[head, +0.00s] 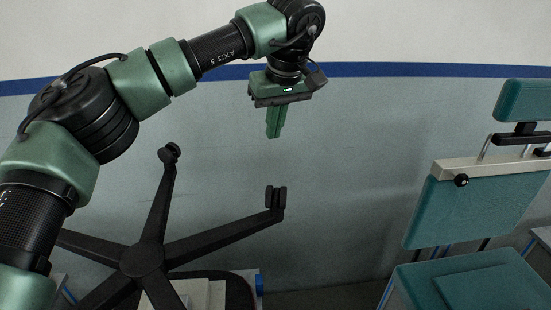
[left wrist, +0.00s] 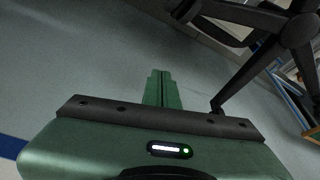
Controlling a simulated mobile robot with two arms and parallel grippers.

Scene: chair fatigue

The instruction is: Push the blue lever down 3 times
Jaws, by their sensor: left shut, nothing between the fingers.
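My left gripper (head: 274,132) is shut and empty, pointing down in the air in front of the wall, above and right of the upturned black chair base. In the left wrist view its closed green fingers (left wrist: 161,74) point away, with nothing between them. A small blue part (head: 259,284), which looks like the blue lever, shows low in the head view at the right edge of the black chair piece. The gripper is well above it and apart from it. I cannot tell the lever's tilt. My right gripper is not in view.
The black star-shaped chair base (head: 142,260) has its legs and casters spread upward at the lower left; it also shows in the left wrist view (left wrist: 298,32). A teal chair (head: 478,210) stands at the right. The space between them is free.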

